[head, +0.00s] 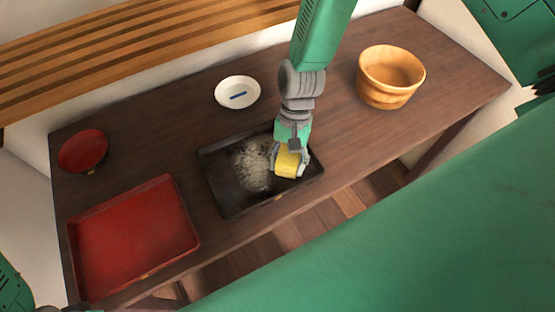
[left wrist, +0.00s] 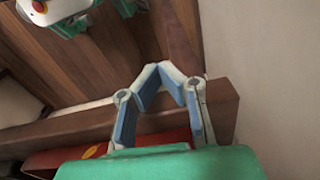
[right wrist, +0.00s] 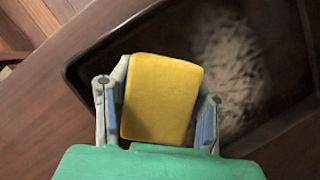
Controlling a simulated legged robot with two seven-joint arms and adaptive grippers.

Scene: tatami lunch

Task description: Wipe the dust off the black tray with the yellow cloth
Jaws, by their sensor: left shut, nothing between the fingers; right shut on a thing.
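The black tray (head: 225,197) lies on the dark wooden table, with a pale grey patch of dust (head: 252,164) across its middle and left part. My right gripper (head: 289,168) is shut on the yellow cloth (head: 287,162), a folded block at the right part of the tray. In the right wrist view the cloth (right wrist: 160,97) sits between the fingers, and the dust (right wrist: 228,70) lies beyond it to the right. Whether the cloth touches the tray floor cannot be told. My left gripper (left wrist: 165,75) is shut and empty, near the table edge in the left wrist view.
A red tray (head: 135,235) lies left of the black one, with a red bowl (head: 83,150) behind it. A white dish (head: 237,92) with a blue mark stands behind the black tray. A wooden tub (head: 390,76) stands at right. A slatted bench (head: 150,45) runs behind.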

